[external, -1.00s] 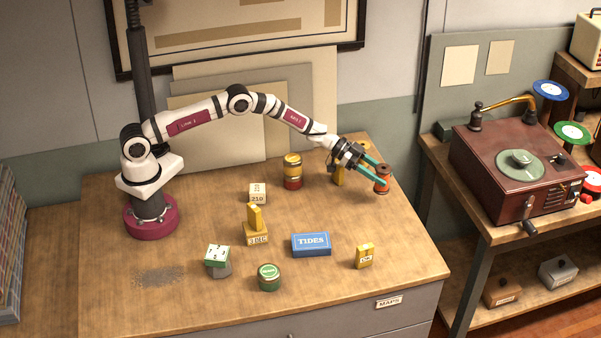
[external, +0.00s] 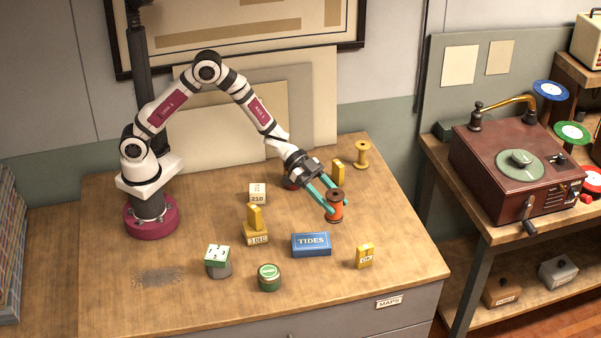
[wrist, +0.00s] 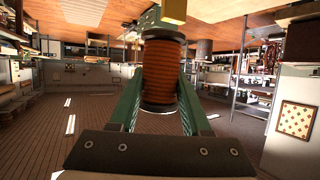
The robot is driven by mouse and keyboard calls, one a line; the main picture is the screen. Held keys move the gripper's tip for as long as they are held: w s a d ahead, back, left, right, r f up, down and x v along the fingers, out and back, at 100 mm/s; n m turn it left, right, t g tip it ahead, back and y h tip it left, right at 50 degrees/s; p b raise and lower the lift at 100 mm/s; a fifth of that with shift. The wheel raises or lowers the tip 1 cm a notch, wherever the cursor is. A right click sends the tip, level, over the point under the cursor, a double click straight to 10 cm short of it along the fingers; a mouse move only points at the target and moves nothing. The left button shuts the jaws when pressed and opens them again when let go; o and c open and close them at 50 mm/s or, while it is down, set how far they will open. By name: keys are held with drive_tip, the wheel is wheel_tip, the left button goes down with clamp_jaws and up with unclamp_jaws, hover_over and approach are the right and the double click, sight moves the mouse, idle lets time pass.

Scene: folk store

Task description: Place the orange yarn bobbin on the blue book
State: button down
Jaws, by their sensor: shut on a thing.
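The orange yarn bobbin (external: 335,211), with dark brown ends, is held upright between the green fingers of my gripper (external: 328,200). In the wrist view the bobbin (wrist: 161,72) sits between both fingers (wrist: 160,108). The blue book (external: 311,244), marked TIDES, lies flat on the table. The bobbin is behind and a little to the right of the book in the external view. It appears to be above the table, but its exact height is hard to tell.
A small yellow box (external: 364,256) stands right of the book. A yellow block on a date stand (external: 256,228) is to its left. A green tin (external: 268,277) is in front. A yellow spool (external: 361,155) and a yellow block (external: 338,171) stand behind. The book's top is clear.

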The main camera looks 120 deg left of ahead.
drive_tip(key=s+d+r+m+g+h, duration=0.1)
drive_tip(key=s+d+m+h, duration=0.1)
drive_tip(key=s+d, duration=0.3)
drive_tip(key=s+d+r+m+h, duration=0.1)
drive_tip(key=s+d+h, duration=0.15)
drive_tip(key=d, duration=0.55)
hover_over(310, 239)
drive_tip(key=shift+y, duration=0.25)
drive_tip(key=shift+f, duration=5.6)
drive_tip(key=shift+f, duration=0.1)
drive_tip(key=shift+c, duration=1.8)
unclamp_jaws()
